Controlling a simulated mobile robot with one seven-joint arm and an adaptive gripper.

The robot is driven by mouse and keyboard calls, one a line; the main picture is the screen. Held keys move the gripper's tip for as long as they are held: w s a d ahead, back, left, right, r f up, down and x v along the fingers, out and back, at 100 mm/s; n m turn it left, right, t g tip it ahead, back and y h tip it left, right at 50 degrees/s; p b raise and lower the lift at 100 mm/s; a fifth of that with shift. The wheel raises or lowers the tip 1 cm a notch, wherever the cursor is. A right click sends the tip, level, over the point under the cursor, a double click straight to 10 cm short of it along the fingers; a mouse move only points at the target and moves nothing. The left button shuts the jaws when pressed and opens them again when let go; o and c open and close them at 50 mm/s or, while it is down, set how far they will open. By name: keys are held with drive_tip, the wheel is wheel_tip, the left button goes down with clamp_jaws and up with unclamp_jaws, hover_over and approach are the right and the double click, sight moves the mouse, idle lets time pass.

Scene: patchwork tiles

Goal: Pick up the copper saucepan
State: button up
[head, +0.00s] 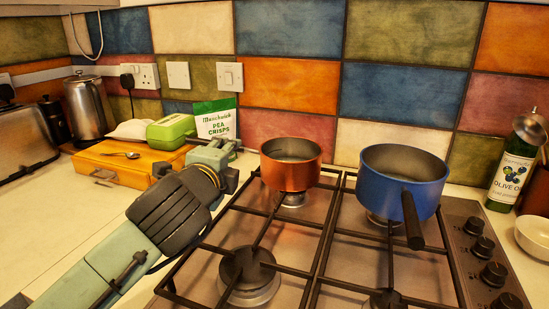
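The copper saucepan (290,168) stands upright on the back left burner of the hob. Its handle is not clearly visible; a dark piece shows between its left side and my gripper. My gripper (233,163) is just left of the saucepan, at about the height of its body. Its two fingers look spread apart, with a gap between them and nothing clearly held. My arm reaches in from the lower left.
A blue saucepan (398,183) stands to the right, its dark handle pointing forward. A green toaster-like box (171,129), a Pea Crisps packet (216,120) and a wooden box (120,165) are behind my arm. An olive oil bottle (512,165) and white bowl (535,237) are right.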

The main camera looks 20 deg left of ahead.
drive_tip(key=p+x, duration=0.2)
drive_tip(key=x, duration=0.6)
clamp_jaws()
idle(0.5)
idle(0.5)
